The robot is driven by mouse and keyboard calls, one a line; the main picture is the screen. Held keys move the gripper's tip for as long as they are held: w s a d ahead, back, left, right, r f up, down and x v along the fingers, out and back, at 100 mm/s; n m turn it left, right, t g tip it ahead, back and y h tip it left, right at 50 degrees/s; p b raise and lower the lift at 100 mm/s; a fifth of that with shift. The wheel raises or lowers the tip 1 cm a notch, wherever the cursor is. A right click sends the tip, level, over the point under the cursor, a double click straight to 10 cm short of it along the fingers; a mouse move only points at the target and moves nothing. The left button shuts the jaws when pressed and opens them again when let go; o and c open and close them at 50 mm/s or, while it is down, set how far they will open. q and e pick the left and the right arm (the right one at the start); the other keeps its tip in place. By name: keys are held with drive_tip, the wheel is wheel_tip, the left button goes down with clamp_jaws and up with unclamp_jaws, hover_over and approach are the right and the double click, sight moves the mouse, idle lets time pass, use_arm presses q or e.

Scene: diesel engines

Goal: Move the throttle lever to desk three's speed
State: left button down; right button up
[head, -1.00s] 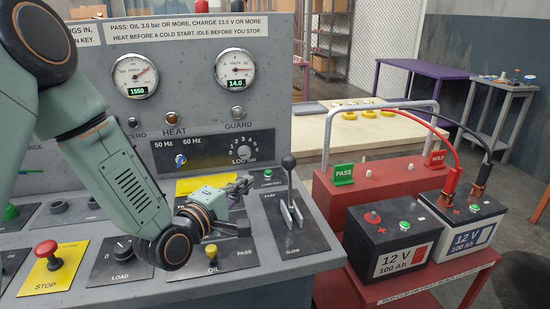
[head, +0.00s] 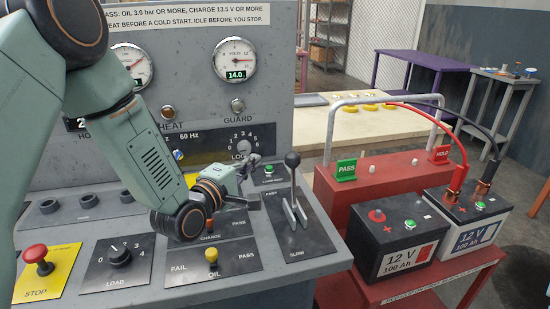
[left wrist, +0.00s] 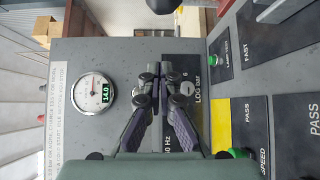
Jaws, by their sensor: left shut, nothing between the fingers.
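The throttle lever (head: 293,185) has a black ball knob and pale metal shanks. It stands upright in its black FAST–SLOW plate (head: 300,228) at the right of the console. My left gripper (head: 256,160) is shut and empty, just left of the lever and apart from it. In the left wrist view its closed fingertips (left wrist: 160,68) point toward the LOG dial. A black rounded shape at that view's top edge may be the lever knob. My right gripper is not in view.
The console carries the volts gauge (head: 234,60) reading 14.0, the LOG dial (head: 240,146), the yellow OIL switch (head: 211,256), the LOAD knob (head: 120,256) and the red STOP button (head: 37,257). A red cart (head: 400,172) with two batteries stands to the right.

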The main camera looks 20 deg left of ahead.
sight(293, 184)
use_arm(q)
drive_tip(key=w+d+f, duration=0.1)
drive_tip(key=w+d, duration=0.1)
drive_tip(key=w, duration=0.5)
drive_tip(key=s+d, duration=0.3)
drive_tip(key=d, duration=0.1)
drive_tip(key=shift+s+r+p, duration=0.1)
drive_tip(key=shift+r+p, duration=0.25)
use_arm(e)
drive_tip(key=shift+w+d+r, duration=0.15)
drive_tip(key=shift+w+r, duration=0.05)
use_arm(q)
drive_tip(key=shift+s+r, duration=0.1)
drive_tip(key=shift+a, duration=0.1)
